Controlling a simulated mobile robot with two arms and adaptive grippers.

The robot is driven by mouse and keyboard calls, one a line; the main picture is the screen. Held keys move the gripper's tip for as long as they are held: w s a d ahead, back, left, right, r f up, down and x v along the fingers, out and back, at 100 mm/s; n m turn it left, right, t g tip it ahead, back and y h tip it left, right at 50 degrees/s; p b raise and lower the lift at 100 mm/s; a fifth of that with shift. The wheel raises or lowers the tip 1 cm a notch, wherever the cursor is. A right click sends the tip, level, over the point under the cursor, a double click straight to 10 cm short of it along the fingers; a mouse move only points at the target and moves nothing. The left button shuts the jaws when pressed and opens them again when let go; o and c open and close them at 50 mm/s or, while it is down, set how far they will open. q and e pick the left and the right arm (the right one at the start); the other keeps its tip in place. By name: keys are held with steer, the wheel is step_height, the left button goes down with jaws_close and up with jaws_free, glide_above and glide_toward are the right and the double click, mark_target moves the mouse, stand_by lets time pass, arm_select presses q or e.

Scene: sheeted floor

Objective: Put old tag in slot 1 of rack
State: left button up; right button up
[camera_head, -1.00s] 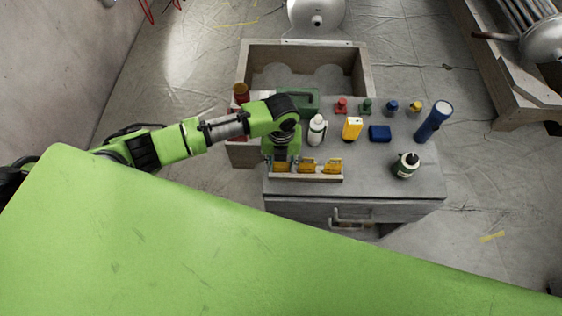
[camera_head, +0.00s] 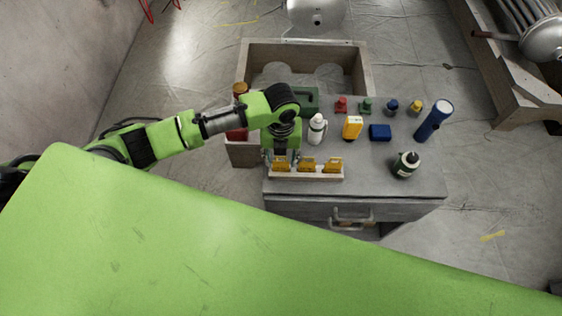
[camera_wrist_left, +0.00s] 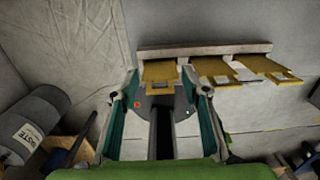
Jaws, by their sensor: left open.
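A pale rack (camera_head: 318,176) stands at the front left edge of the grey workbench top and holds three yellow tags: left (camera_head: 281,165), middle (camera_head: 306,165) and right (camera_head: 333,165). The rack also shows in the left wrist view (camera_wrist_left: 225,49). My left gripper (camera_head: 281,157) is just behind the left tag. In the left wrist view my left gripper (camera_wrist_left: 160,82) is open, with its fingertips either side of the near end of the left tag (camera_wrist_left: 160,71). That tag is seated in the rack. I cannot tell which tag is the old one. My right gripper is out of view.
The top between rack and green bottle is clear.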

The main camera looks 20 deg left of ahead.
arm_select(q)
step_height(320, 180, up, 9)
steer(key=shift+r+b, duration=0.15)
steer(key=shift+b, duration=0.35)
